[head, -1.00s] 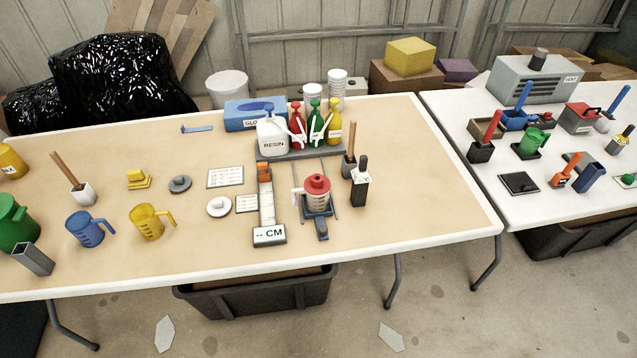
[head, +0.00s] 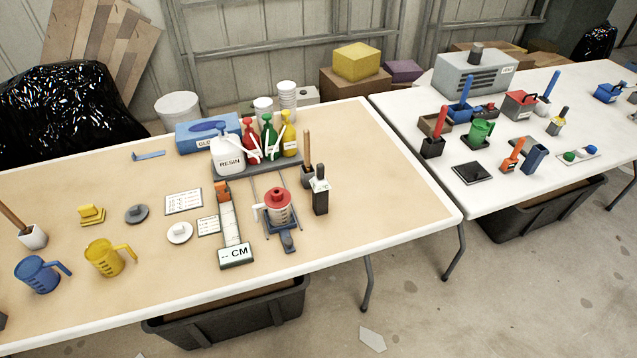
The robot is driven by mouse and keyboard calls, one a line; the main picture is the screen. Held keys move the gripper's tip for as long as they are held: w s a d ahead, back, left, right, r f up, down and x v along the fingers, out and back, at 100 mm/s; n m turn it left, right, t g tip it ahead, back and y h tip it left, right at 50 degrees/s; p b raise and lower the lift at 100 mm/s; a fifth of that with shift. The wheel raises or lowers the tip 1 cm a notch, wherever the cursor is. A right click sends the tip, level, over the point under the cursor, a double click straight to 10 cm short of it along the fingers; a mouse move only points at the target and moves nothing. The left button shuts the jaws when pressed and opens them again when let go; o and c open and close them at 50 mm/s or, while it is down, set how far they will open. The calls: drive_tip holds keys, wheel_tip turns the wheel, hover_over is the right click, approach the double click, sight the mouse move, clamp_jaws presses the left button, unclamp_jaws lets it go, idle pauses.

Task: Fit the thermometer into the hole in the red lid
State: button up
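The red lid (head: 277,194) sits on top of a pale jug (head: 280,213) with a handle on its left. The jug stands on a small blue stand between two thin rails, near the middle of the table. The hole in the lid is too small to make out. Just right of the jug stands a dark upright block with a pale upper part (head: 320,184) and a dark top; this looks like the thermometer in its holder, but I cannot tell for sure. It stands apart from the lid. My gripper is not in view.
A grey tray with a resin bottle (head: 229,152) and red, green and yellow bottles stands behind. A holder with a wooden stick (head: 307,166) is behind the block. The table (head: 390,190) is clear to the right.

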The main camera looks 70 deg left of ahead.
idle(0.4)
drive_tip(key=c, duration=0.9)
